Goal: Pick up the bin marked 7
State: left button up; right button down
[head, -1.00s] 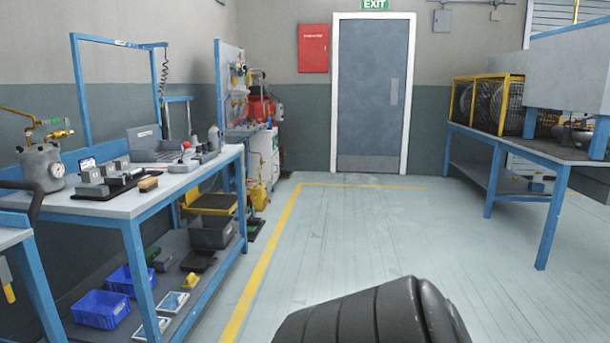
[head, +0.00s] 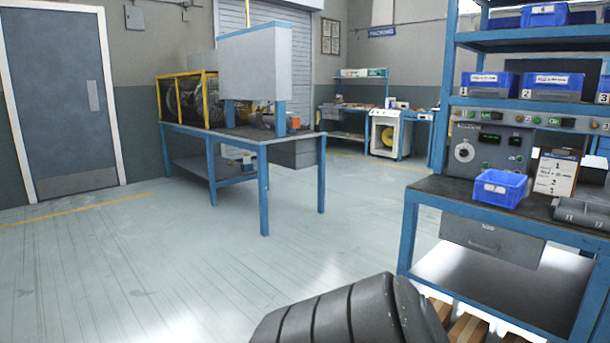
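No bin that I can read as marked 7 shows in the head view. At the right, a blue shelf rack holds blue bins with white labels. One bin marked 1 (head: 489,86) and one marked 2 (head: 552,87) stand on its middle shelf, and one marked 3 (head: 604,90) is cut by the right edge. A blue bin on the top shelf (head: 545,14) has a label too small to read surely. Another blue bin (head: 500,188) sits on the dark bench top below, its number not legible. Neither of my grippers is in view.
The workbench (head: 440,187) at the right has a control panel (head: 490,143), a clipboard (head: 556,174) and a grey drawer (head: 490,240). A blue-legged table (head: 262,140) with a yellow-caged fan stands at centre left. The floor between is clear.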

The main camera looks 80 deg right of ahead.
aim_at(505, 189)
jog(key=z, duration=3.7)
jog(key=i+z, duration=0.15)
jog(key=i, duration=0.5)
jog(key=i+j+z, duration=0.15)
jog(key=i, duration=0.5)
